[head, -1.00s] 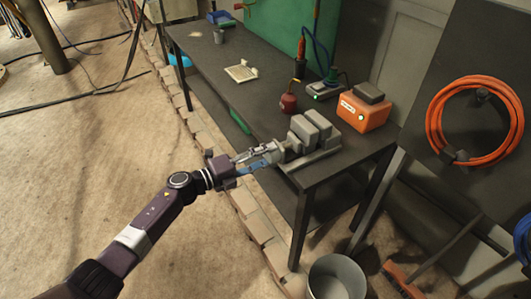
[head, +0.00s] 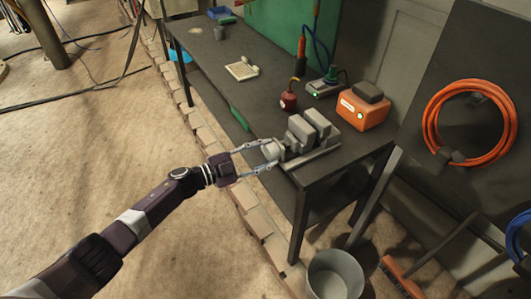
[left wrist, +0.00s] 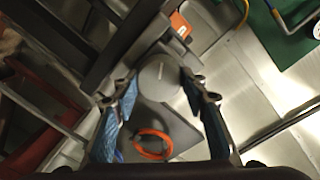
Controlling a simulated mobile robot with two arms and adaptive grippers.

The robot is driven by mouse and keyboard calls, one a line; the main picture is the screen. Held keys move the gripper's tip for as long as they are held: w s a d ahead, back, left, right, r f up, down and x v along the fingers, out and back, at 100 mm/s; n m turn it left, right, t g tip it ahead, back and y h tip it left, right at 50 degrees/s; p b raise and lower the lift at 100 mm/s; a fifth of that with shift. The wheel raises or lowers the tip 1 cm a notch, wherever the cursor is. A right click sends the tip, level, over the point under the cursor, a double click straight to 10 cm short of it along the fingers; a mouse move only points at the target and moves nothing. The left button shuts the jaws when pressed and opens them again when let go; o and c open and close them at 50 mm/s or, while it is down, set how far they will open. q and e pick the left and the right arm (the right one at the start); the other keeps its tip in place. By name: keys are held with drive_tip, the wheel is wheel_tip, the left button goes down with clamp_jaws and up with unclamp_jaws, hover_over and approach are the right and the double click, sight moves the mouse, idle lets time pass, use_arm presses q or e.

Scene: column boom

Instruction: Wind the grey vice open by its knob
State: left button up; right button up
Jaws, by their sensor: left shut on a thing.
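The grey vice (head: 318,124) sits at the near corner of the dark workbench, its two block jaws close together with a narrow gap. Its round grey knob (head: 272,150) faces my left arm at the bench's front edge. My left gripper (head: 271,153) has one finger on each side of the knob and is shut on it. In the left wrist view the knob (left wrist: 158,77) shows as a round face between the blue-padded fingers (left wrist: 158,91). My right gripper is in neither view.
An orange box (head: 362,110), a red can (head: 288,101) and a small device with a green light (head: 324,88) stand behind the vice on the workbench (head: 215,62). A grey bucket (head: 335,275) stands on the floor near the bench leg. Open floor lies to the left.

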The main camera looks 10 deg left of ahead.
use_arm(q)
drive_tip(key=n, duration=0.4)
drive_tip(key=shift+a+f, duration=0.1)
drive_tip(key=n, duration=0.4)
drive_tip(key=shift+h, duration=0.3)
drive_tip(key=n, duration=0.4)
drive_tip(key=shift+f, duration=0.1)
drive_tip(key=n, duration=0.4)
drive_tip(key=shift+b, duration=0.3)
drive_tip(key=n, duration=0.4)
drive_tip(key=shift+n+t, duration=0.3)
drive_tip(key=shift+n, duration=0.1)
drive_tip(key=n, duration=0.3)
drive_tip(key=shift+n, duration=0.4)
drive_tip(key=n, duration=0.4)
drive_tip(key=shift+s+n+t, duration=0.1)
drive_tip(key=shift+n+t, duration=0.2)
drive_tip(key=shift+n, duration=0.1)
drive_tip(key=shift+f+n, duration=0.1)
drive_tip(key=shift+n, duration=1.9)
